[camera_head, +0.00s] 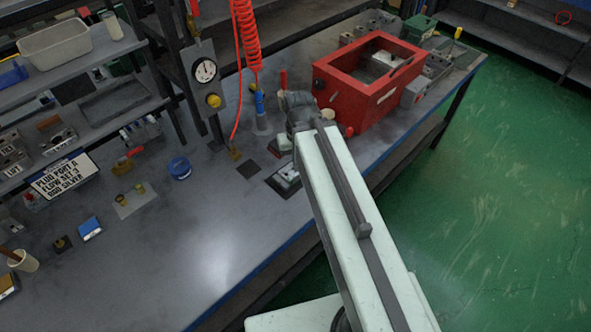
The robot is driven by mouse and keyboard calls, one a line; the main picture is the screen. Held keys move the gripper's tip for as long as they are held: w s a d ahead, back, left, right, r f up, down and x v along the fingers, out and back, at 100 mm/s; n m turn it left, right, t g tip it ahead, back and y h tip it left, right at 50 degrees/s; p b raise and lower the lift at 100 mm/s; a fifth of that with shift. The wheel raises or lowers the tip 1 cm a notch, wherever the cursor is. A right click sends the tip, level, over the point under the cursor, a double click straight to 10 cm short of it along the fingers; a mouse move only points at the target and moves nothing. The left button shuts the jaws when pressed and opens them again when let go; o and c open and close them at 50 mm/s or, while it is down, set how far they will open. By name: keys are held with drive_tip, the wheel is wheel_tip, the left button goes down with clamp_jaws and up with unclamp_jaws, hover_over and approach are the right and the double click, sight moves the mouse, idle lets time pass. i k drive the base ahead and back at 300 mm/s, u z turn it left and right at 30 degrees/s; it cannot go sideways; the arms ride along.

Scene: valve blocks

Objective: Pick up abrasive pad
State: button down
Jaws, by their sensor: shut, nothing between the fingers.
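My pale arm reaches from the bottom right over the bench. Its dark grey end with my gripper (298,112) is beside the red box's left side, above the bench. My gripper is shut and empty; its fingertips are small and hard to make out. A flat dark square (248,169) lies on the bench to the left of my arm and may be the abrasive pad. A small dark reddish piece (281,143) lies close to my gripper, partly hidden by the arm, and could also be the pad. I cannot tell which one is it.
A red open box (372,84) stands right of my gripper. A red coiled hose (246,35) hangs by a gauge panel (203,75). A block on a dark plate (285,178) lies beside my arm. A blue tape roll (180,168) is further left. The front bench is mostly clear.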

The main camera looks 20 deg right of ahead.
sight(272, 147)
drive_tip(key=u, duration=2.95)
drive_tip(key=k, duration=1.35)
drive_tip(key=z, duration=0.35)
drive_tip(key=i, duration=1)
drive_tip(key=u, duration=0.05)
